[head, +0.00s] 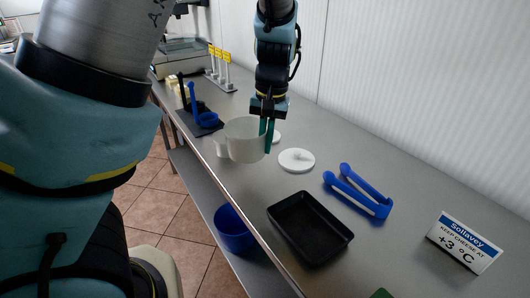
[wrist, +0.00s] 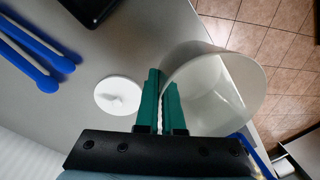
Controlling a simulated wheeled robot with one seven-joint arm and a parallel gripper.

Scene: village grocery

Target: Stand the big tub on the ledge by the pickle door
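A white tub (head: 246,140) hangs at my gripper (head: 268,134) above the front edge of the steel counter, roughly upright in the head view. A smaller pale shape shows at its left side; I cannot tell whether it is part of the tub. In the wrist view the teal fingers of my gripper (wrist: 162,105) pinch the wall of the tub (wrist: 222,95) near its rim, and the tub's open inside looks empty. No pickle door or ledge beside it can be made out in either view.
On the counter (head: 345,150) lie a white knobbed lid (head: 297,160), blue tongs (head: 360,191), a black tray (head: 310,228) and a cheese sign (head: 464,243). A blue bowl (head: 234,229) sits on the lower shelf. Yellow-topped tags (head: 218,62) stand farther back. A white ribbed wall borders the counter.

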